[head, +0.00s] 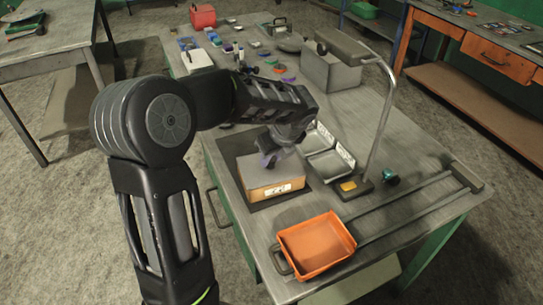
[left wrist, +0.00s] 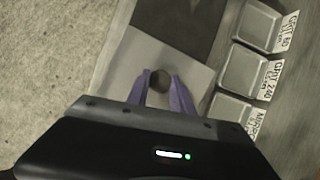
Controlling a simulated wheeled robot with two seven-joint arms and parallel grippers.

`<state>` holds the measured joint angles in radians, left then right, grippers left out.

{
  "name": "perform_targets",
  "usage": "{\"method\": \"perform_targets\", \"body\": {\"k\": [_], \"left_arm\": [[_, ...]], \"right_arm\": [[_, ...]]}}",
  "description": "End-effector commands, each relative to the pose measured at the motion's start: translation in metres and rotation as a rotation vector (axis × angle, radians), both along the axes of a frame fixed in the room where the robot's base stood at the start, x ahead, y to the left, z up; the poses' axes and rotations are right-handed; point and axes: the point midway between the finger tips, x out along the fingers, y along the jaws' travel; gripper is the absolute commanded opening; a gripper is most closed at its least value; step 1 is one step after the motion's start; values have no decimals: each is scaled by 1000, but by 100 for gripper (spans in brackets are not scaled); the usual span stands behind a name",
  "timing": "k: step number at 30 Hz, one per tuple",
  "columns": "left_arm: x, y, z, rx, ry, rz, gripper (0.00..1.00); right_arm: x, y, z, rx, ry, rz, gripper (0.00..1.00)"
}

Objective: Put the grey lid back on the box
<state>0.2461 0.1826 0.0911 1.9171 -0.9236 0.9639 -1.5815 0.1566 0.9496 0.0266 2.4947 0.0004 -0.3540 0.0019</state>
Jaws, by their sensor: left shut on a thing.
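The wooden box (head: 275,190) stands on a dark mat on the near part of the table, with a white label on its front. The grey lid (head: 252,172) lies level over the top of the box; I cannot tell whether it is fully seated or slightly raised. My left gripper (head: 270,158) is above the lid, pointing down. In the left wrist view its purple fingers (left wrist: 168,92) are closed around the lid's dark round knob (left wrist: 160,77), and the pale lid (left wrist: 190,68) spreads around them. My right gripper is not in view.
Labelled metal trays (head: 328,163) stand just right of the box. An orange bin (head: 317,246) sits at the front. A lamp on a bent pole (head: 385,115) rises behind, beside a grey box (head: 330,72). Rails (head: 420,205) run along the right.

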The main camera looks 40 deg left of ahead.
Motion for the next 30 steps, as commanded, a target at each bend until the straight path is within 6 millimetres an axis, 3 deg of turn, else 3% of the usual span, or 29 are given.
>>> {"method": "perform_targets", "body": {"k": [3,4,12,18,26,30], "left_arm": [[0,0,0,0,0,0,0],[0,0,0,0,0,0,28],[0,0,0,0,0,0,50],[0,0,0,0,0,1,53],[0,0,0,0,0,0,73],[0,0,0,0,0,0,75]], "right_arm": [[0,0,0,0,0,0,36],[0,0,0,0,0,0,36],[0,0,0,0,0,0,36],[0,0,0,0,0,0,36],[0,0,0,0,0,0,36],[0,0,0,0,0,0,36]]}}
